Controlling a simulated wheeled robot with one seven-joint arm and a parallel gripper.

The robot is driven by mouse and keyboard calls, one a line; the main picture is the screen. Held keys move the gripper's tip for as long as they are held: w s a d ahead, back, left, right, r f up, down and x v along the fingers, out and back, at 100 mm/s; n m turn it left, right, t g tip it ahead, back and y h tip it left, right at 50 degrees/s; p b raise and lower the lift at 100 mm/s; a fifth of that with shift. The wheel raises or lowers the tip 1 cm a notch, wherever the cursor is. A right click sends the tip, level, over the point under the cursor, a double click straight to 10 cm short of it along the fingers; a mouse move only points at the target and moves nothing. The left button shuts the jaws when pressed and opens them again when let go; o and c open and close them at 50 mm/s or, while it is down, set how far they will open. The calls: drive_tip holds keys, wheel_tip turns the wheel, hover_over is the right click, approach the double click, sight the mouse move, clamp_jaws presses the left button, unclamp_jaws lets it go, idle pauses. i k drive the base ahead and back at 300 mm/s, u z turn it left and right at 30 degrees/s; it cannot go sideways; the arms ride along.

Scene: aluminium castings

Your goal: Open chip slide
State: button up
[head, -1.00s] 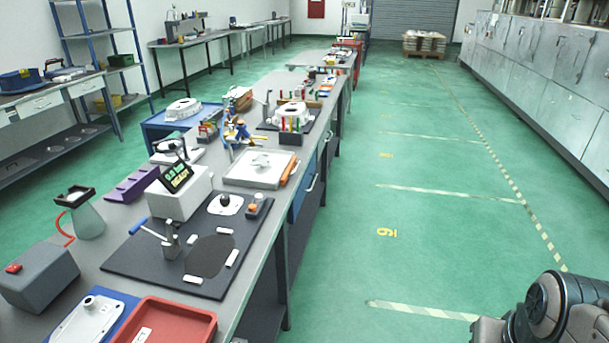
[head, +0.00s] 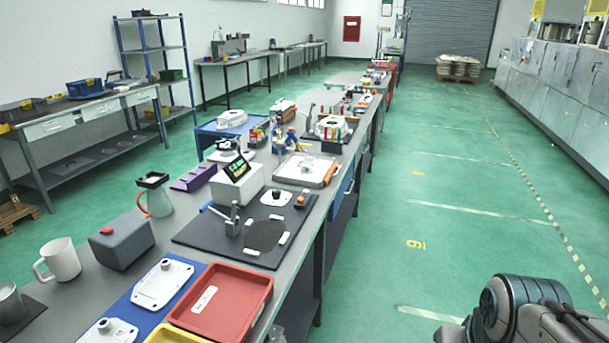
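I cannot pick out a chip slide for certain in the head view. The long grey workbench (head: 92,262) runs from the lower left into the distance. On it a grey box with a red piece on top (head: 124,243) stands near the front left. A dark board (head: 196,236) with a small lever fixture (head: 233,219) lies further along. My arm shows at the lower right, over the floor and well apart from the bench. My gripper's fingertips do not show.
A red tray (head: 262,296), a blue mat (head: 126,308) with white castings and a white mug (head: 60,260) are on the near bench. A shelving rack (head: 152,48) stands against the left wall. The green floor (head: 400,210) right of the bench is clear.

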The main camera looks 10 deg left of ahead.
sight(330, 174)
drive_tip(key=u, duration=0.5)
drive_tip(key=i, duration=1)
drive_tip(key=k, duration=0.6)
drive_tip(key=z, duration=0.7)
drive_tip(key=i, duration=1.85)
drive_tip(key=u, duration=0.7)
